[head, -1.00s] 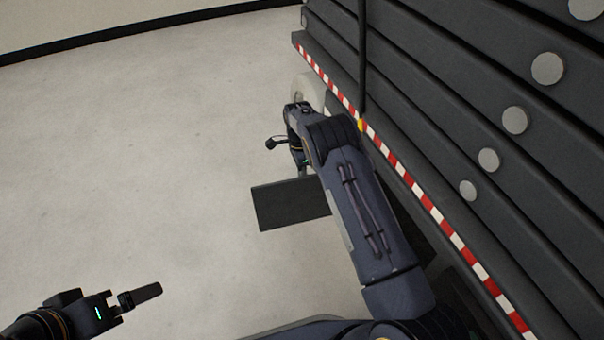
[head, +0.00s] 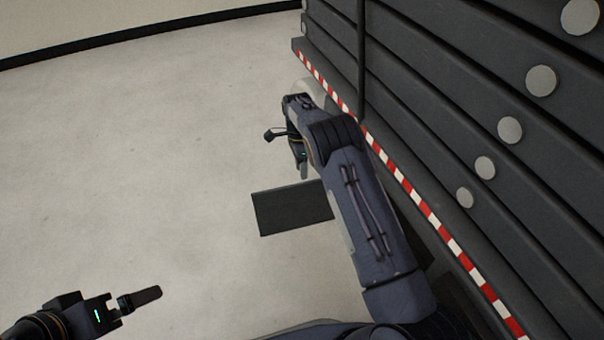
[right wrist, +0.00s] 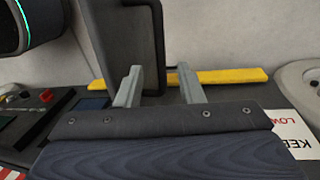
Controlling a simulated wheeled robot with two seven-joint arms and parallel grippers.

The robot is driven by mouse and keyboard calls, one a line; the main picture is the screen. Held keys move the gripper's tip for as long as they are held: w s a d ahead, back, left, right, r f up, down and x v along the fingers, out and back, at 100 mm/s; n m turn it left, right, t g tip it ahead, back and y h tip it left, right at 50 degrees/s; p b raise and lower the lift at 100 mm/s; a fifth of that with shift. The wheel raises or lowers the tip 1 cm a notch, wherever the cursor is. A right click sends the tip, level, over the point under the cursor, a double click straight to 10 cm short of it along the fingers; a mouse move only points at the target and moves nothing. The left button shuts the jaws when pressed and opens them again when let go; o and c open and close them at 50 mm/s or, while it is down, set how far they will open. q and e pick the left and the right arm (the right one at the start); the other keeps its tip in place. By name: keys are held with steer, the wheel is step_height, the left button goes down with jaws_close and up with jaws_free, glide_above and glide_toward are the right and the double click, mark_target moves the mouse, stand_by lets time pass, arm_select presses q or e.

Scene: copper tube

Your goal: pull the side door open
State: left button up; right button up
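The side door appears to be the dark slatted panel (head: 440,110) at the right of the head view, with a thin upright dark rod (head: 361,60) on it. It stands closed as far as I can tell. My right gripper (head: 303,170) is low beside the panel's striped edge in the head view, partly behind my forearm. In the right wrist view its two pale fingers (right wrist: 160,85) are apart, with a yellow bar (right wrist: 225,76) beyond them and a dark upright piece (right wrist: 130,45) by the left finger. Contact is unclear. My left gripper (head: 140,299) is at lower left, away from the panel.
A red-and-white striped edge (head: 430,217) runs along the panel's bottom. Round grey discs (head: 509,130) dot the panel. A dark flat rectangle (head: 290,208) shows beside my right arm. The right wrist view shows a red-and-white sign (right wrist: 290,130). The pale floor (head: 140,150) at left is clear.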

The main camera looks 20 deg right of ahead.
steer(key=r, duration=0.3)
steer(key=shift+w, duration=0.3)
